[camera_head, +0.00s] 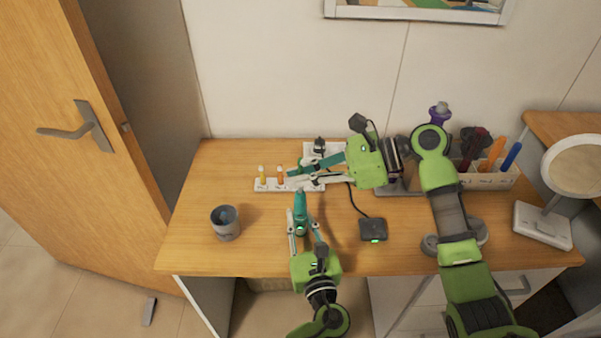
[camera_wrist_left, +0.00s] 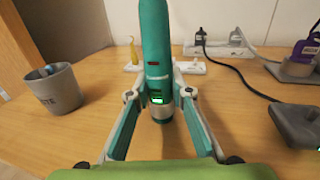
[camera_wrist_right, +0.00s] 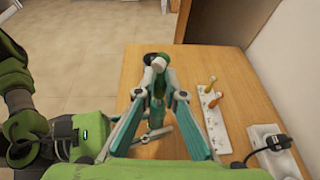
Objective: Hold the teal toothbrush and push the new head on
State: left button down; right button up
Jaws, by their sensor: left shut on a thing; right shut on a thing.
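The teal toothbrush (camera_head: 301,212) stands upright above the desk, its handle large in the left wrist view (camera_wrist_left: 155,60) with a green light low on it. My left gripper (camera_head: 304,228) is shut on the lower handle. My right gripper (camera_head: 293,179) is shut at the handle's top, around a small white-ended piece (camera_wrist_right: 158,65) that looks like the brush head; the fingers hide most of it. I cannot tell whether it is seated on the handle. A white rack (camera_wrist_right: 215,125) behind holds a yellow head (camera_head: 262,174) and an orange head (camera_head: 280,175).
A grey cup (camera_head: 226,223) stands at the left. A dark charger (camera_head: 373,229) with a green light lies right of the toothbrush, its cord running back to a socket strip (camera_wrist_right: 275,150). A cosmetics holder (camera_head: 490,180) and round mirror (camera_head: 575,168) stand at the right. The front-left desk is clear.

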jog(key=shift+f, duration=1.25)
jog(key=o, duration=0.8)
jog(key=v, duration=1.2)
pick_arm(q)
jog(key=c, duration=1.7)
grip_release()
